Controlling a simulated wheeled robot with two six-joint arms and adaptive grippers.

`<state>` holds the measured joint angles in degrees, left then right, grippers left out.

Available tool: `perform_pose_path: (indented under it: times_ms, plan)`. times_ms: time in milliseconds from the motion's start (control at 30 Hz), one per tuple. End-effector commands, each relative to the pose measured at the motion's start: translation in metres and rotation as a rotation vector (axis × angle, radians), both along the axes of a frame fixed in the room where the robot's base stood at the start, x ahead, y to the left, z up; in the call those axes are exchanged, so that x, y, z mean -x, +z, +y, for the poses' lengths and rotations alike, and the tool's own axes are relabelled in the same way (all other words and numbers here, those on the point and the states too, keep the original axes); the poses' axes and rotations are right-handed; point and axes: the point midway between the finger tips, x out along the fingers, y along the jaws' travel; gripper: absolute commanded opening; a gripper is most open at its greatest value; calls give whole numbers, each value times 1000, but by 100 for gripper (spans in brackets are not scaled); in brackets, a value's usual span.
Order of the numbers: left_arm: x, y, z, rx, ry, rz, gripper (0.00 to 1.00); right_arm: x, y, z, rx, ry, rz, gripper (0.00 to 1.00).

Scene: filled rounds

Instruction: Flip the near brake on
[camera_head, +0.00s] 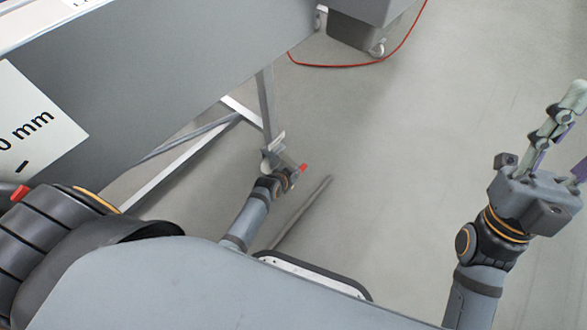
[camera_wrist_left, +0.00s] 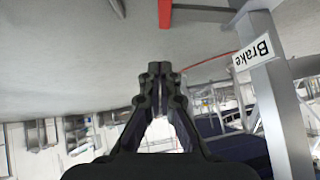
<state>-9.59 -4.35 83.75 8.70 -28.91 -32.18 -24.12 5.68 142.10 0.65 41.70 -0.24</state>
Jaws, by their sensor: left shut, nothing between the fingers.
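The near brake's red lever (camera_head: 303,168) shows small beside the foot of the table leg (camera_head: 266,105). In the left wrist view the red lever (camera_wrist_left: 165,13) is at the top edge, and a white "Brake" label (camera_wrist_left: 252,53) is on the leg at right. My left gripper (camera_head: 282,164) is low by the leg foot, close to the lever; its fingers are hard to make out there. In the left wrist view its fingertips (camera_wrist_left: 159,69) are together and empty, apart from the lever in the picture. My right gripper (camera_head: 572,135) is raised at the right, fingers spread, partly cut off.
A large grey panel (camera_head: 180,75) with a white sign (camera_head: 35,125) fills the upper left. Frame bars (camera_head: 185,165) run under it. A grey wheeled unit (camera_head: 365,25) and a red cable (camera_head: 345,65) are at the back. The floor (camera_head: 430,130) at right is clear.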

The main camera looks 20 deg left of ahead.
Motion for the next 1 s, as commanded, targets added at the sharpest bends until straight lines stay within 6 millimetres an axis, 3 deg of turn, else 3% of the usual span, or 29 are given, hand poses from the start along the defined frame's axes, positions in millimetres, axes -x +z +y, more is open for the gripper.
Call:
perform_pose_path:
  times_ms: [200,400,600,1000]
  plan:
    - [8,7,1,-1,-1,1,0,-41,-31,-3,-8,-14,231,40]
    - [12,11,1,-1,-1,0,0,-63,-54,-5,-13,-19,372,40]
    - [13,12,1,-1,-1,0,0,-70,-63,-5,-15,-21,418,40]
    - [13,11,1,0,0,0,0,-70,-63,-5,-15,-21,417,40]
